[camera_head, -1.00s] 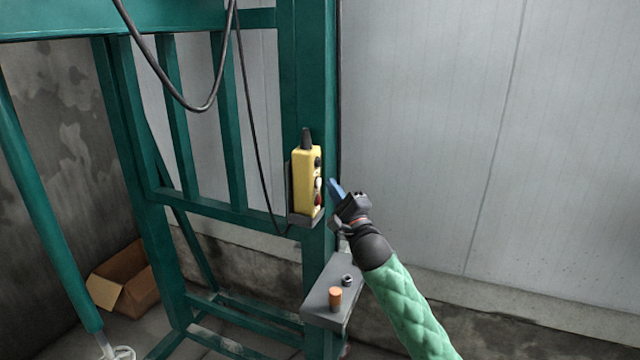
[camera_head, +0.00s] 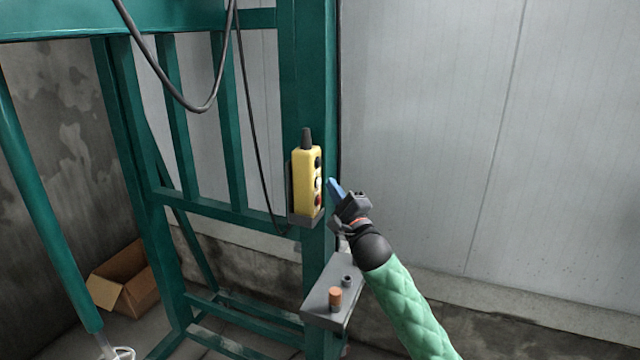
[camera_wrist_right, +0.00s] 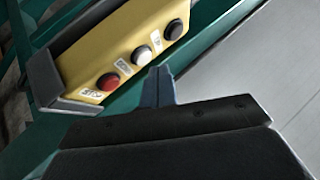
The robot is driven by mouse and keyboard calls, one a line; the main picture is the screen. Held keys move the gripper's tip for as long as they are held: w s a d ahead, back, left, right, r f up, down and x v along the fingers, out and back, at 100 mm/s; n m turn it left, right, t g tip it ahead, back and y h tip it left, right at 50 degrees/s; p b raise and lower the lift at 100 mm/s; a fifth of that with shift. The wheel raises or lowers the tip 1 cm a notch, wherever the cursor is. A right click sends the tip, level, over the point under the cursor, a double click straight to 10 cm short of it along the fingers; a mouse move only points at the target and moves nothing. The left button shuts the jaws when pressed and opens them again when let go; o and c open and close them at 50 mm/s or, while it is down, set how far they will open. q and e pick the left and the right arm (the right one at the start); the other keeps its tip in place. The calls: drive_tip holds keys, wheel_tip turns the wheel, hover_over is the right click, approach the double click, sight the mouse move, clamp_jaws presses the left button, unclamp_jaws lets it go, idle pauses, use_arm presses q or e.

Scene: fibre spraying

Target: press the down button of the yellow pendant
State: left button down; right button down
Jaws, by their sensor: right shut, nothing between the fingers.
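The yellow pendant (camera_head: 306,181) hangs upright in a grey holder on a green post, its button face turned to the right. My right gripper (camera_head: 333,185) is shut and empty, with blue fingertips just right of the pendant. In the wrist view the fingertips (camera_wrist_right: 159,76) appear beside the white button; I see no clear contact. My left gripper is out of view.
The green frame (camera_head: 306,80) stands around the pendant, with a dark cable (camera_head: 250,120) hanging to its left. A small grey shelf (camera_head: 318,308) below holds an orange-brown cylinder (camera_head: 335,298). A cardboard box (camera_head: 125,280) lies at lower left. A pale wall (camera_head: 430,110) is behind.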

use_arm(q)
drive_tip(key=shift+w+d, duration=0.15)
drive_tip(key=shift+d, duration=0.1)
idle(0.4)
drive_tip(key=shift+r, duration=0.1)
use_arm(e)
drive_tip(key=shift+a, duration=0.15)
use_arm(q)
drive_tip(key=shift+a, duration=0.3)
use_arm(e)
drive_tip(key=shift+w+a, duration=0.15)
drive_tip(key=shift+a, duration=0.15)
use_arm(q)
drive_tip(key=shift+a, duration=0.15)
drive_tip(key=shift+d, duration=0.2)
use_arm(e)
drive_tip(key=shift+a, duration=0.1)
